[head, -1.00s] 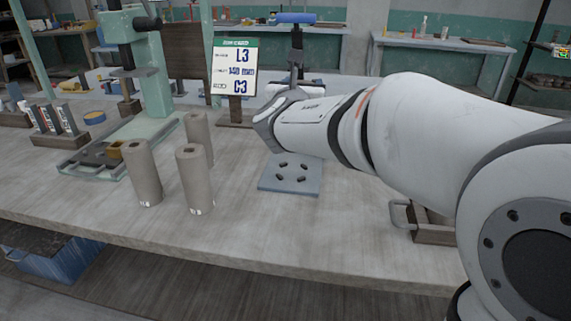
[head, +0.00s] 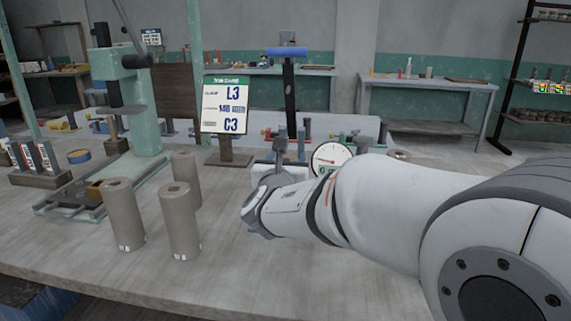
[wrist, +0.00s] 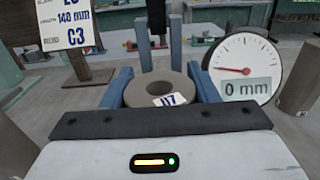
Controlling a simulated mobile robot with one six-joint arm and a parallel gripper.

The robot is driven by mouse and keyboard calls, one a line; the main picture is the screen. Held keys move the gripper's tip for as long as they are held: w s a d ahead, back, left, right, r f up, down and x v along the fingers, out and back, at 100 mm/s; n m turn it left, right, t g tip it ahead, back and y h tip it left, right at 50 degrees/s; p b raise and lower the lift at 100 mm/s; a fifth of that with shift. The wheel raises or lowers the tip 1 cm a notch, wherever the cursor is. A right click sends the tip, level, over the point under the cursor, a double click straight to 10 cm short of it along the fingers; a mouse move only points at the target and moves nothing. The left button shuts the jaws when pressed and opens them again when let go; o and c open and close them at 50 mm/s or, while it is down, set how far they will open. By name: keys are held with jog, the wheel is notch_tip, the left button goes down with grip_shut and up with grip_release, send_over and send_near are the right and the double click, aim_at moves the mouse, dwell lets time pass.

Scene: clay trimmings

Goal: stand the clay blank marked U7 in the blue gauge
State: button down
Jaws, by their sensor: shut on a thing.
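The clay blank marked U7 (wrist: 150,88) shows in the wrist view as a grey ring-shaped top with a dark hole and a white label. My gripper (head: 262,200) is shut on it; in the head view the wrist hides the blank and the fingers. Blue uprights (wrist: 175,45) and a dark column stand just beyond the blank in the wrist view. The column, with a blue bar (head: 287,52) on top, rises behind my gripper in the head view. A dial (wrist: 245,70) reading 0 mm stands right of the blank. Whether the blank touches the gauge I cannot tell.
Several clay cylinders (head: 122,215) stand upright left of my gripper, their labels too small to read. A card on a stand (head: 225,105) reads L3, 140 mm, C3. A green press (head: 130,100) is at left. The front of the bench (head: 100,268) is clear.

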jog(key=c, duration=1)
grip_release()
jog(key=shift+f, duration=0.15)
jog(key=o, duration=0.5)
jog(key=shift+r, duration=0.3)
jog(key=s, duration=0.4)
jog(key=s+a+p, duration=0.1)
jog(key=s, duration=0.3)
jog(key=s+a, duration=0.1)
jog(key=s, duration=0.3)
jog(key=shift+a+f+p, duration=0.1)
jog(key=shift+a+p, duration=0.1)
jog(key=shift+p, duration=0.2)
jog(key=shift+w, duration=0.1)
